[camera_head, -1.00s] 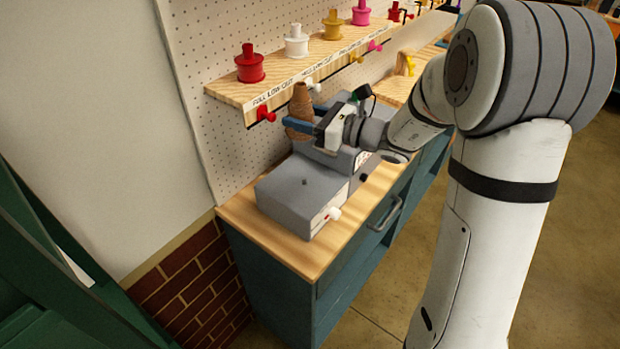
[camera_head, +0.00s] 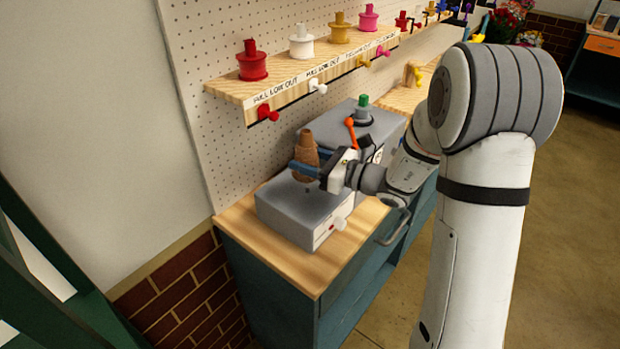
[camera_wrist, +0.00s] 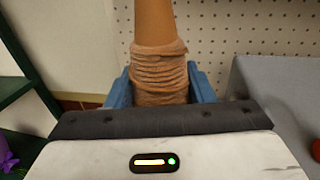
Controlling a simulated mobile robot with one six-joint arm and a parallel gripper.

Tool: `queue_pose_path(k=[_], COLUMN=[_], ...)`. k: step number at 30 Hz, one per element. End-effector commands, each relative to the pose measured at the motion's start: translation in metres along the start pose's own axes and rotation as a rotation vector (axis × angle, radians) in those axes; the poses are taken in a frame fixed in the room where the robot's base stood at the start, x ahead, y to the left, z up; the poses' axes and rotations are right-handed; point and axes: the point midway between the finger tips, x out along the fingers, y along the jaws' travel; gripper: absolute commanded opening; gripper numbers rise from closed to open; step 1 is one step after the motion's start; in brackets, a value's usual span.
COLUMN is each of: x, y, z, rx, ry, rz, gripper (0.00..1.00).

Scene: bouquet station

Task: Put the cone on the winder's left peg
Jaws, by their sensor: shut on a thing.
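The cone (camera_head: 306,149) is brown with a ribbed wound body and a narrower bare top. My gripper (camera_head: 305,163) is shut on it, with a blue finger on each side of the wound part. It stands about upright over the low grey winder box (camera_head: 290,213), left of the taller grey box. A small dark spot (camera_head: 308,189) shows on the low box's top just below the cone; I cannot tell if it is the left peg. In the wrist view the cone (camera_wrist: 160,65) sits between the fingers of my gripper (camera_wrist: 160,90), its lower end hidden.
A taller grey box (camera_head: 340,118) with a green-topped post (camera_head: 363,100) and an orange lever (camera_head: 351,132) stands just right. A wooden shelf (camera_head: 230,88) with coloured spools and pegs runs along the pegboard behind. The wooden counter (camera_head: 290,262) is bare in front.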

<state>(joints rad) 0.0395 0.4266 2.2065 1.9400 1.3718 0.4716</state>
Motion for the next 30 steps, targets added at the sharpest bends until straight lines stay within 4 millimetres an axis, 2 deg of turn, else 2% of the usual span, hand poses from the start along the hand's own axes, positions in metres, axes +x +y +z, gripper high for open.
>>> queue_pose_path(k=[12, 24, 25, 30], x=[-0.001, -0.001, -0.001, -0.001], y=[-0.001, -0.001, -0.001, -0.001], z=[-0.046, -0.053, -0.051, -0.051], rx=[0.001, -0.002, -0.002, -0.001], ry=[-0.001, -0.001, -0.001, -0.001], rz=[-0.001, -0.002, -0.002, -0.002], gripper=[0.23, 0.23, 0.51, 0.65])
